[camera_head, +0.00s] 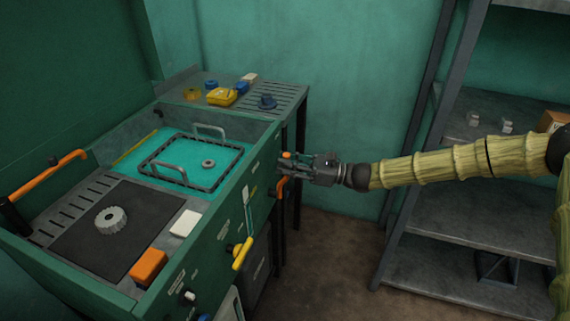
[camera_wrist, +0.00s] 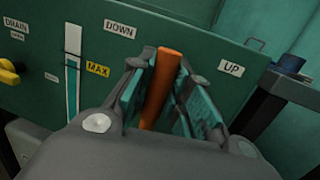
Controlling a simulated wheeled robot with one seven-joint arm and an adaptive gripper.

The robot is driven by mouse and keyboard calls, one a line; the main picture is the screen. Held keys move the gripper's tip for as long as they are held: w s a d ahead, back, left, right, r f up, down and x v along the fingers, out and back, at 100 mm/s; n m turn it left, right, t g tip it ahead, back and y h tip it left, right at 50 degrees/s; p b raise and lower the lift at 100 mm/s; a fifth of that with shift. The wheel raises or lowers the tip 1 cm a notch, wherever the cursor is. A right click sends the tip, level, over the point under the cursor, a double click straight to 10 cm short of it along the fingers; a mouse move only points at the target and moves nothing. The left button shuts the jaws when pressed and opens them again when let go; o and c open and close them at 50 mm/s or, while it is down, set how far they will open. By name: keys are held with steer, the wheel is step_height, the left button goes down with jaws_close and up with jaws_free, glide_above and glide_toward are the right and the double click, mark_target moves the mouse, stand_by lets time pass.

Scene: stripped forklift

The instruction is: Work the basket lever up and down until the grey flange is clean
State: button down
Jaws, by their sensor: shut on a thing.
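My gripper (camera_head: 318,166) is at the right side of the green washing tank, shut on the orange basket lever (camera_head: 281,187). In the wrist view the lever (camera_wrist: 162,88) stands slightly tilted between the fingers, with UP (camera_wrist: 231,69) and DOWN (camera_wrist: 119,29) labels on the panel behind it. The basket (camera_head: 190,166) is a dark frame with two grey handles, sitting in the teal liquid (camera_head: 150,148). The grey flange (camera_head: 208,164), a small ring, lies inside the basket. It is too small to tell how clean it is.
A grey gear (camera_head: 111,220) lies on a black mat (camera_head: 80,245) with an orange block (camera_head: 148,267) and a white block (camera_head: 185,222) nearby. A yellow drain handle (camera_head: 242,253) sticks out of the front. A side table (camera_head: 290,95) holds small items. Metal shelving (camera_head: 440,225) stands at right.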

steer(key=c, duration=1.3)
jaws_free()
steer(key=s+d+f, duration=0.1)
steer(key=d, duration=1.1)
steer(key=shift+s+f, duration=0.25)
steer(key=shift+s, duration=0.15)
